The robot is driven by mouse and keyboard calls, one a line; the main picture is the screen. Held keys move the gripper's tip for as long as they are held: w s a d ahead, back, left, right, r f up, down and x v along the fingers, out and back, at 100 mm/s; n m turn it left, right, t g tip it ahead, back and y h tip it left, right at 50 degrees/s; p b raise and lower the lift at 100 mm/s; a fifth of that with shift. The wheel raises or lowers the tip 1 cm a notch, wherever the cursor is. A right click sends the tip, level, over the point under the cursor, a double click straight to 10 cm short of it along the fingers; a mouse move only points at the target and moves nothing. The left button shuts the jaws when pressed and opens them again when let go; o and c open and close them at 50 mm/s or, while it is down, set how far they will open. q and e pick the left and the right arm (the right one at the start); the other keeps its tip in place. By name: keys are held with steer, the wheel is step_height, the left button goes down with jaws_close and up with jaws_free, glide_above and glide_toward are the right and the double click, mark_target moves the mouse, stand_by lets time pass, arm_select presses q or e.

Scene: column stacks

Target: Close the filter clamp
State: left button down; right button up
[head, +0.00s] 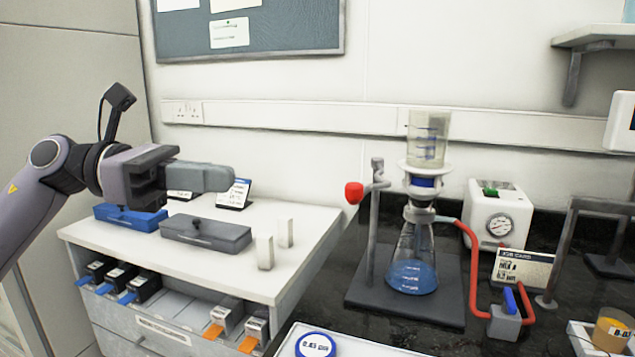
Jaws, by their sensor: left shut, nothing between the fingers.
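The filter assembly stands on a dark base plate (372,303). A clear graduated funnel (427,140) sits on a white holder with a blue band (424,182), above a conical flask (413,262) holding blue liquid. Left of it, a grey post (372,240) carries a short arm with a red knob (354,193) that sticks out to the left, apart from the funnel. I cannot tell how the clamp grips the funnel joint. My left gripper (228,178) is shut and empty, above the white cabinet, well left of the red knob. My right gripper is not in view.
The white cabinet (310,222) bears a blue box (130,218), a grey box (205,233) and two small white blocks. A red hose (470,250) runs right from the flask to a blue-levered valve (508,315). A white gauge unit (499,212) stands behind.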

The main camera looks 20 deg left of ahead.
arm_select(q)
steer(key=r+p+x, duration=0.1)
steer(key=p+x, duration=0.2)
steer(key=x, duration=0.9)
steer(key=shift+d+f+p, duration=0.35)
steer(key=shift+f+p, duration=0.05)
steer(key=shift+w, duration=0.1)
steer(key=shift+d, duration=0.15)
